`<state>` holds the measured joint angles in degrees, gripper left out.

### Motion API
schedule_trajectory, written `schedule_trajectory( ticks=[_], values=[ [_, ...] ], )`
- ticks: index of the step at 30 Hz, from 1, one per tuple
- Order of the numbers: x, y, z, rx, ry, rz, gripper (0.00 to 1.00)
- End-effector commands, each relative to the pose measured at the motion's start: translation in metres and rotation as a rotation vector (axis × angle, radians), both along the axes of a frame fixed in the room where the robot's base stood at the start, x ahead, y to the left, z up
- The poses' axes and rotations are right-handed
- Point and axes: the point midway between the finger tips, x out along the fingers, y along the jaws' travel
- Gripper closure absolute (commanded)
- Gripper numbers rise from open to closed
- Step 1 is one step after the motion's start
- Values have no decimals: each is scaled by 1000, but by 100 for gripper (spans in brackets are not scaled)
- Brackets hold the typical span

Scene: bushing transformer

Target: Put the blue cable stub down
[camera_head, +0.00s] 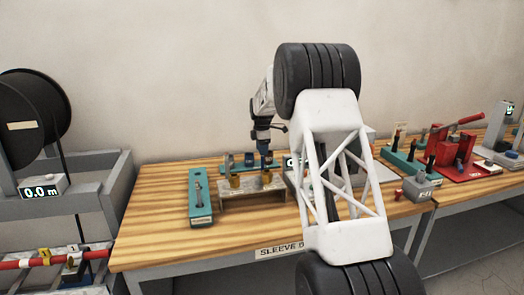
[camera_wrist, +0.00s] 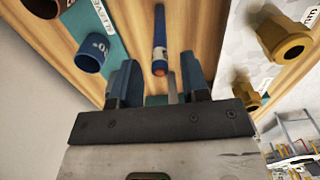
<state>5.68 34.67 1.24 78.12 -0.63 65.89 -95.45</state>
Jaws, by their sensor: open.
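Whether the stub stands or lies cannot be told from this view.
Brass fittings (camera_wrist: 284,40) are close on the right in the wrist view. A blue ring-like part (camera_wrist: 91,54) and a teal strip are on the left. In the head view a teal board (camera_head: 200,198) lies left of the stand. Bare tabletop (camera_head: 155,222) is further left.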

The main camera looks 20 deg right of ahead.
Motion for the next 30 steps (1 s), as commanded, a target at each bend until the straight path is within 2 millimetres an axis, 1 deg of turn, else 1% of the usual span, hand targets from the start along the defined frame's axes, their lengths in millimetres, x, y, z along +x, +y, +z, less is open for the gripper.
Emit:
schedule_trajectory(
  ticks=[5,8,15,21,25,30],
  values=[
    [0,0,17,0,-1,0,58],
    [0,0,30,0,-2,0,58],
    [0,1,69,0,-1,0,58],
    [0,1,97,0,-1,0,58],
    [0,1,110,0,0,0,58],
    [0,1,116,0,0,0,58]
  ],
)
